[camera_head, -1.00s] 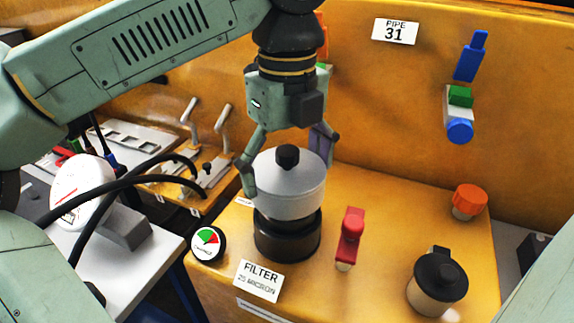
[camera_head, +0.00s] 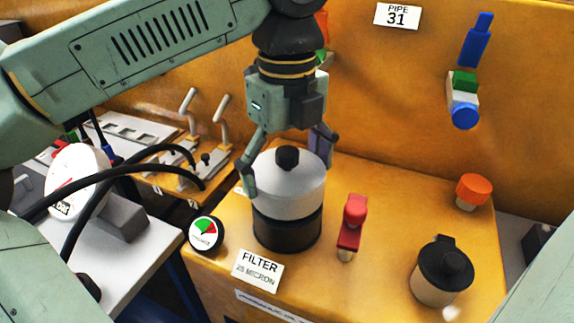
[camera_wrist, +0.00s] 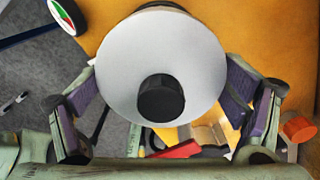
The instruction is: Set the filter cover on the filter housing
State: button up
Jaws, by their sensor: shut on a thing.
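The filter cover (camera_head: 287,186) is a pale grey round lid with a black knob on top. It sits directly over the black filter housing (camera_head: 287,230), roughly level, with no gap that I can see between them. My gripper (camera_head: 285,168) is shut on the cover, one finger on each side of its rim. In the wrist view the cover (camera_wrist: 130,65) lies between the purple finger pads, its knob toward the camera. The seam at the back and the inside of the housing are hidden.
A red-handled valve (camera_head: 352,225) and a black-lidded pot (camera_head: 441,272) stand to the right. An orange cap (camera_head: 473,191) is farther back. A gauge (camera_head: 206,234) and the FILTER label (camera_head: 258,269) are near the front left. The orange wall rises behind.

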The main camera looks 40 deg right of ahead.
aim_at(287, 151)
jog(key=shift+f+b, duration=0.5)
jog(key=shift+f, duration=0.2)
jog(key=o, duration=1.2)
notch_tip(287, 151, up, 8)
jog(key=shift+f, duration=0.15)
